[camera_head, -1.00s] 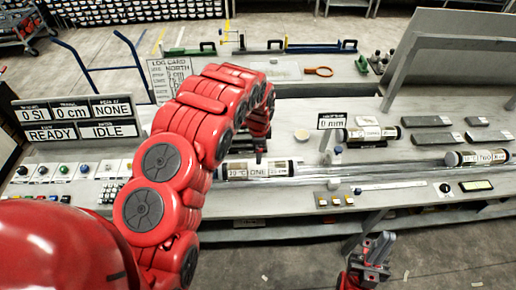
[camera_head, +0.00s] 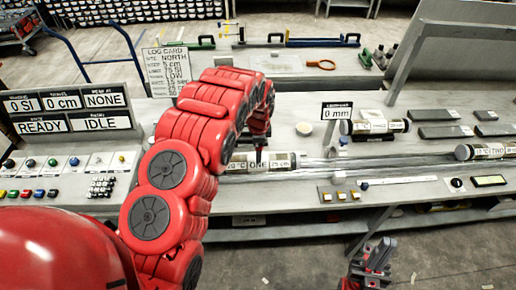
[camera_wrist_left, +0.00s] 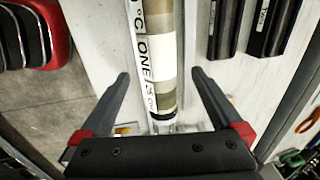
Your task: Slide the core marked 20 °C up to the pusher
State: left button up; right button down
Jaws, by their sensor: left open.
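The core marked 20 °C, ONE and 25 cm (camera_head: 284,160) lies in a clear trough on the bench, partly hidden behind my left gripper in the head view. It is banded tan and dark with a white label, and it also shows in the left wrist view (camera_wrist_left: 164,60). My left gripper (camera_head: 260,152) is over the core. In the left wrist view its fingers (camera_wrist_left: 160,74) are spread, one on each side of the core, with gaps showing. My right gripper (camera_head: 376,255) hangs low in front of the bench; its jaw gap is unclear. I cannot pick out the pusher.
Core TWO (camera_head: 487,151) lies at the right end of the trough. Another core (camera_head: 380,127) sits behind, near dark blocks (camera_head: 445,132) and a 0 mm display (camera_head: 337,111). Display panels (camera_head: 72,115) and buttons (camera_head: 70,162) stand at left.

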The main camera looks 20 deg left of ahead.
pick_arm(q)
jog(key=shift+a+f+b, duration=0.1)
jog(key=shift+f+b, duration=0.25)
jog(key=shift+f, duration=0.3)
notch_tip(320, 180, down, 3)
jog(key=shift+w+r+b, duration=0.1)
jog(key=shift+b, duration=0.3)
jog(key=shift+w+f+p, duration=0.15)
jog(key=shift+f+p, duration=0.2)
jog(key=shift+p, duration=0.05)
jog(key=shift+w+a+f+p, duration=0.1)
jog(key=shift+w+f+p, duration=0.1)
jog(key=shift+f, duration=0.6)
jog(key=shift+w+a+f+p, duration=0.1)
jog(key=shift+f+p, duration=0.15)
jog(key=shift+f, duration=0.6)
jog(key=shift+w+f+p, duration=0.15)
jog(key=shift+f+p, duration=0.05)
jog(key=shift+f, duration=0.6)
grip_shut()
